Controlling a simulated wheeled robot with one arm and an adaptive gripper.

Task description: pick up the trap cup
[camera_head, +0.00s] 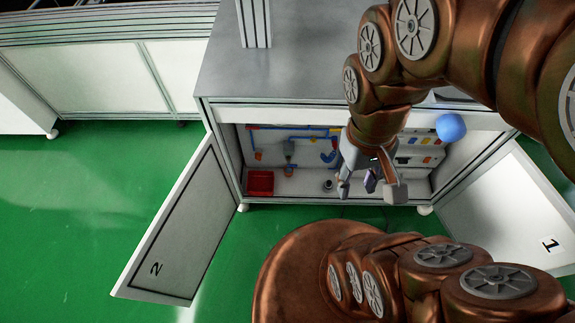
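My gripper (370,191) hangs in front of the open cabinet (218,152), its two grey fingers spread apart. A small dark bluish part (371,181) shows between the fingers; I cannot tell whether it is part of the gripper or something behind it. A small grey cup-like piece (328,185) stands on the cabinet floor, left of the gripper and apart from it. A greyish cup-shaped fitting (289,147) hangs among the blue pipes on the back wall. I cannot tell for sure which of these is the trap cup. My gripper and arm hide part of the cabinet's right side.
A red bin (260,183) sits at the cabinet's left. Blue pipes (290,128) run along the back wall. A blue ball-like thing (451,127) is at the upper right. Open doors marked 2 (180,225) and 1 (510,215) flank the opening. Green floor is clear at left.

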